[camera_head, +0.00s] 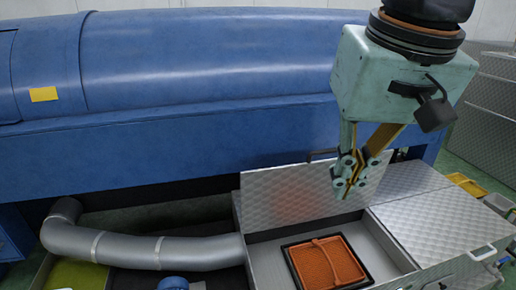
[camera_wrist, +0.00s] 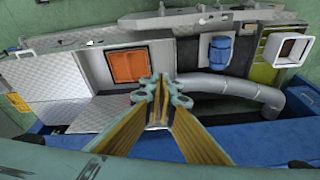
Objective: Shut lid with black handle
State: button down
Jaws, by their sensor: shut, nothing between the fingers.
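The metal lid (camera_head: 285,192) stands open and raised, tilted up from the back edge of a metal box. Its black handle (camera_head: 322,155) is on the top edge, partly hidden behind my gripper. My gripper (camera_head: 345,190) is shut and empty, pointing down in front of the lid's inner face in the head view. I cannot tell whether it touches the lid. In the wrist view, my gripper (camera_wrist: 157,88) covers part of the area beside the open box; the handle is not clear there.
An orange tray (camera_head: 328,262) in a dark frame sits in the open box; it also shows in the wrist view (camera_wrist: 127,66). A closed metal cover (camera_head: 430,228) lies to the right. A silver duct (camera_head: 150,250) runs left. A large blue machine (camera_head: 200,80) stands behind.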

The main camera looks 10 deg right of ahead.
jog(key=w+r+m+g+p, duration=0.1)
jog(key=w+r+m, duration=0.15)
jog(key=w, duration=0.65)
jog(key=w+r+m+g+p, duration=0.1)
jog(key=w+r+p, duration=0.15)
jog(key=w, duration=0.55)
jog(key=m+g+p, duration=0.3)
jog(key=m+p, duration=0.2)
jog(key=m, duration=0.3)
send_over(280, 174)
jog(key=a, duration=0.1)
notch_tip(280, 174, down, 9)
jog(key=w+f+m+p, duration=0.1)
jog(key=w+f+m, duration=0.1)
jog(key=w+f, duration=0.3)
jog(key=w+f+m+g+p, duration=0.1)
jog(key=w+f, duration=0.4)
jog(key=f, duration=0.5)
jog(key=shift+d+m+g+p, duration=0.3)
jog(key=shift+d+m+p, duration=0.05)
jog(key=shift+d+p, duration=0.15)
jog(key=shift+s+d+f, duration=0.1)
jog(key=shift+s+f, duration=1.05)
jog(key=shift+f, duration=0.5)
jog(key=shift+s+d+f, duration=0.1)
jog(key=shift+s+f, duration=1.1)
jog(key=shift+f, duration=0.5)
jog(key=shift+s+f, duration=1.15)
jog(key=shift+f, duration=0.5)
